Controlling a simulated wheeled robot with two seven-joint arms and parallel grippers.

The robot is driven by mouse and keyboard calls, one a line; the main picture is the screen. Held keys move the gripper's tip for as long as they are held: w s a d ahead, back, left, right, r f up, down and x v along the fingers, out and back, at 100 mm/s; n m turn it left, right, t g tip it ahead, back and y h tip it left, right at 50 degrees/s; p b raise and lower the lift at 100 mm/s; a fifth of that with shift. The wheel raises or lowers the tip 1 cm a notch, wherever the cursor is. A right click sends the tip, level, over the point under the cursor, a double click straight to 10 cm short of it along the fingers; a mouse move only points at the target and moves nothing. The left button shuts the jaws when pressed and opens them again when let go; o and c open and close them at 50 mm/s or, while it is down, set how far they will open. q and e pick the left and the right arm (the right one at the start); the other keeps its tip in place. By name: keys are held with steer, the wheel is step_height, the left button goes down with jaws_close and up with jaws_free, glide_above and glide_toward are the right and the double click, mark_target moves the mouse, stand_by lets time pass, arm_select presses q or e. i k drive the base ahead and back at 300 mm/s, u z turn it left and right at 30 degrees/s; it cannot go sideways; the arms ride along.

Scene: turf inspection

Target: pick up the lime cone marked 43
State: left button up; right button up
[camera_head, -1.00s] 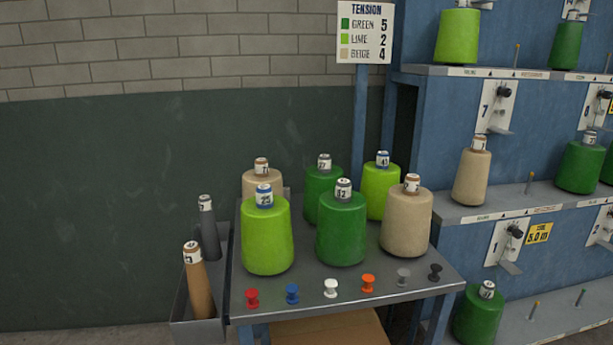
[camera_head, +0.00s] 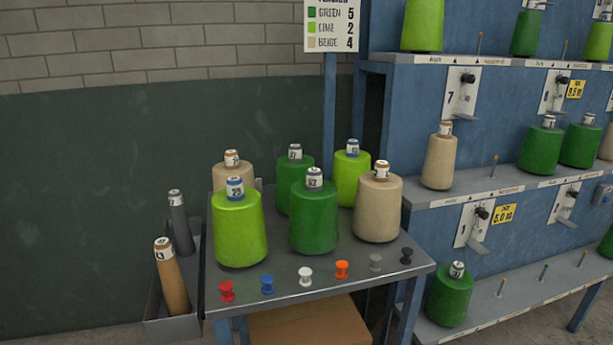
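Two lime cones stand on a small grey metal table (camera_head: 330,285). One lime cone (camera_head: 239,232) is at the front left, with a blue-topped tube whose label looks like 25. The other lime cone (camera_head: 350,184) is at the back right, partly hidden by a beige cone (camera_head: 378,213); its label looks like 43 or 63, too small to be sure. A green cone (camera_head: 314,222) stands between them at the front. Neither of my grippers is in view.
Another green cone (camera_head: 288,190) and a beige cone (camera_head: 232,164) stand at the table's back. Coloured pegs, such as a red one (camera_head: 227,291), line its front edge. A bin (camera_head: 160,325) with bare tubes adjoins on the left. A blue rack (camera_head: 400,125) with cones rises at right.

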mark_target(349, 163)
steer(key=z, duration=2.5)
steer(key=i, duration=1.7)
steer(key=u, duration=3.5)
